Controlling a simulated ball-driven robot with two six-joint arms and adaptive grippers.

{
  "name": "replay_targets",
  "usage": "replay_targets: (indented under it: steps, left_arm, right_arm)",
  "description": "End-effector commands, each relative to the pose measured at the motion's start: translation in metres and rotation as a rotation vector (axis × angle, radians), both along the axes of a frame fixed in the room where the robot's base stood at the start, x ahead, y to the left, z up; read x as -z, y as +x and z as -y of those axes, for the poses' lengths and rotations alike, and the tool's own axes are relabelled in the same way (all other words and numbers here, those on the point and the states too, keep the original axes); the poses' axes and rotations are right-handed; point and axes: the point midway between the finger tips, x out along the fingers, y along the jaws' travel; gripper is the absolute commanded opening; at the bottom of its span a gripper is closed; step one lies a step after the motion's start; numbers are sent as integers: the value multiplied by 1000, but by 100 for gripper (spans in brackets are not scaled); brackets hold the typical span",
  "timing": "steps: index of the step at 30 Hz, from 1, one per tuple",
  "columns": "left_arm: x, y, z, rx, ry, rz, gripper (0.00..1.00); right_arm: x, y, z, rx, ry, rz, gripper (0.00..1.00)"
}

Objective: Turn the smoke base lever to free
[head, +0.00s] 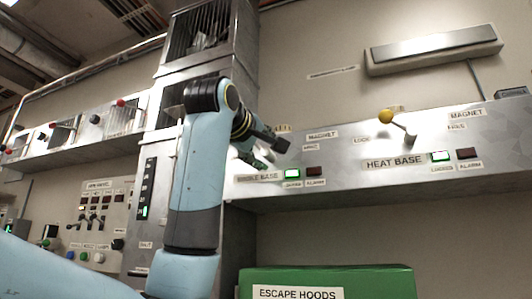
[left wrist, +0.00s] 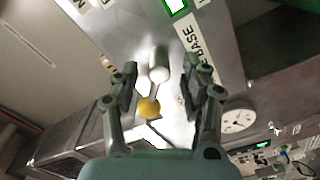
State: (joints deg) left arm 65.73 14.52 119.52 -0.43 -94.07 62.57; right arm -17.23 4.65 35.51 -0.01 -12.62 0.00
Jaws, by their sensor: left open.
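The smoke base lever shows in the left wrist view as a pale metal hub and stem with a yellow ball knob (left wrist: 149,108). In the head view my left arm covers this lever. My left gripper (head: 268,150) is at the panel just above the SMOKE BASE label (head: 257,177). In the left wrist view the open fingers of my left gripper (left wrist: 160,95) stand on both sides of the lever, with gaps to it. The green lamp (head: 291,174) over LOCKED is lit; the red ALARM lamp (head: 314,171) beside it looks dark. My right gripper is not in view.
The heat base lever with a yellow knob (head: 386,116) is to the right on the same metal panel. A green escape hoods box (head: 390,282) is below. A metal cage column (head: 212,42) rises behind my arm. A switch panel (head: 97,212) is at left.

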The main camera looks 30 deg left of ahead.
Motion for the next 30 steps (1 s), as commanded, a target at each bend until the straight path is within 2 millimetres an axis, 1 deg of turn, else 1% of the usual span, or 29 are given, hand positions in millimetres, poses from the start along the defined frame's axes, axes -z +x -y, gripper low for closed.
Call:
replay_targets:
  steps: [1,3,6,14,17,24,25,30]
  left_arm:
    - [0,7,-2,0,-1,-2,46]
    - [0,13,-3,0,-1,-2,46]
    - [0,18,-4,0,0,0,46]
    - [0,19,-5,0,0,0,46]
    - [0,19,-4,0,0,0,34]
    - [0,19,-4,0,0,-1,3]
    - [0,19,-4,0,0,-1,0]
    - [1,19,-4,0,0,-1,0]
  right_arm:
    - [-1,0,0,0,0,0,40]
    - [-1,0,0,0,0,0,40]
    - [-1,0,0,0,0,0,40]
    - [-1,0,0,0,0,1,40]
    - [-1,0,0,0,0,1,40]
    - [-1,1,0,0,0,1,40]
    - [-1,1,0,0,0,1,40]
    - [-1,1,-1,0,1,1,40]
